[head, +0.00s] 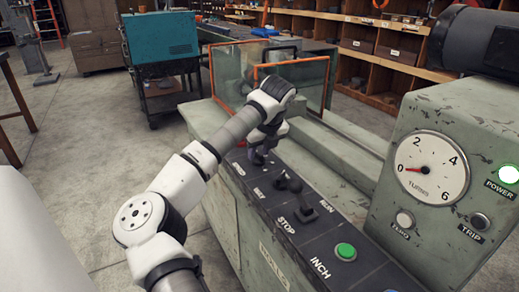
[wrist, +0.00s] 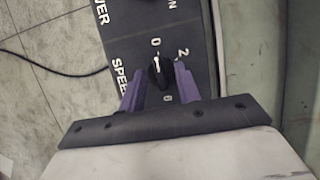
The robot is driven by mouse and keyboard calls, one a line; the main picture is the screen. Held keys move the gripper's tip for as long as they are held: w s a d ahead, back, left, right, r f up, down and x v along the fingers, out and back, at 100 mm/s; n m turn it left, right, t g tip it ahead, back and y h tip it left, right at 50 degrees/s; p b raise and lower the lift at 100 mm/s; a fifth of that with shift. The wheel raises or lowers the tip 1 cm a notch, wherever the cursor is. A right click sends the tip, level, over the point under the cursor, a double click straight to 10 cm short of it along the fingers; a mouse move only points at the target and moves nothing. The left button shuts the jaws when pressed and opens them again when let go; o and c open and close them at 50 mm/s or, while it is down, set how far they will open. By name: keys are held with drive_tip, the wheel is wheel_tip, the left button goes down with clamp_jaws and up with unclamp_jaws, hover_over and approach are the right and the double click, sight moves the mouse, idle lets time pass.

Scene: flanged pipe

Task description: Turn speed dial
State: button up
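The speed dial (wrist: 159,72) is a round black knob with a white pointer line, on a dark panel marked SPEED with white numbers around it. Its pointer is toward the 0 at the upper left in the wrist view. My gripper (wrist: 160,72) has its two purple fingers on either side of the dial, with narrow gaps showing, so it looks open. In the head view my gripper (head: 257,156) is low over the far end of the control panel (head: 340,270), and it hides the dial there.
A green INCH button (head: 345,252) is nearer. An orange-framed clear guard (head: 300,85) stands behind the arm. A gauge (head: 432,168) at right reads about 0.

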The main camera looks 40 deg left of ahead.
clamp_jaws()
drive_tip(key=shift+f+m, duration=0.1)
drive_tip(key=shift+m, duration=0.2)
drive_tip(key=m+t+b, duration=0.1)
drive_tip(key=m, duration=0.1)
drive_tip(key=shift+s+a+m, duration=0.1)
drive_tip(key=shift+m, duration=0.2)
drive_tip(key=m+t+h+b, duration=0.1)
drive_tip(key=m, duration=0.1)
drive_tip(key=shift+m, duration=0.4)
drive_tip(key=m, duration=0.1)
drive_tip(key=m+h, duration=0.1)
drive_tip(key=m, duration=0.1)
drive_tip(key=shift+a+r+t+p, duration=0.15)
drive_tip(key=shift+r+t+p, duration=0.05)
drive_tip(key=shift+t+p, duration=0.15)
drive_tip(key=shift+m+h+p, duration=0.45)
drive_tip(key=shift+m+h, duration=0.15)
drive_tip(key=shift+m, duration=1)
